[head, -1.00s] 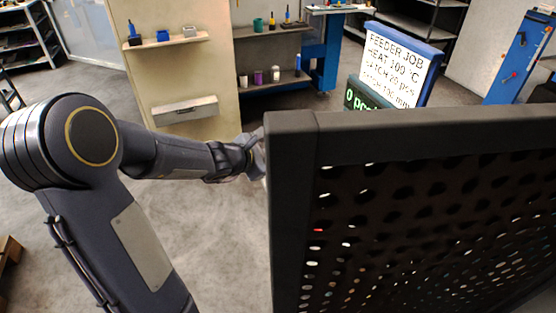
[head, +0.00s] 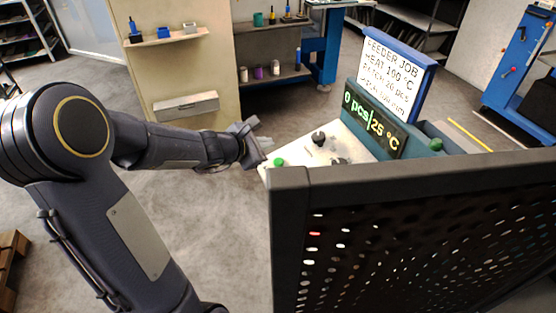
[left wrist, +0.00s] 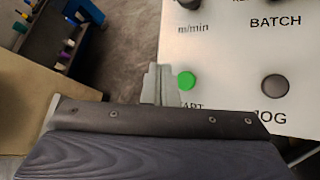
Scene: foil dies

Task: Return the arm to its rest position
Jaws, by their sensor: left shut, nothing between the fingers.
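My left gripper (head: 264,145) is shut and empty at the left edge of the white control panel (head: 300,150). In the left wrist view its closed fingers (left wrist: 158,84) show just left of the green START button (left wrist: 186,81). Whether they touch the panel cannot be told. The green button (head: 279,162) also shows in the head view, right of the fingers. A dark knob (left wrist: 275,86) sits above the lettering JOG. My left arm reaches in from the left, bent at the elbow. My right gripper is not in view.
A dark perforated board (head: 420,235) stands in front of the panel and hides part of it. The display (head: 372,124) reads 0 pcs/25 °C. A FEEDER JOB sign (head: 397,72) stands behind. Shelves (head: 165,37) line the far wall. Open floor lies left of the panel.

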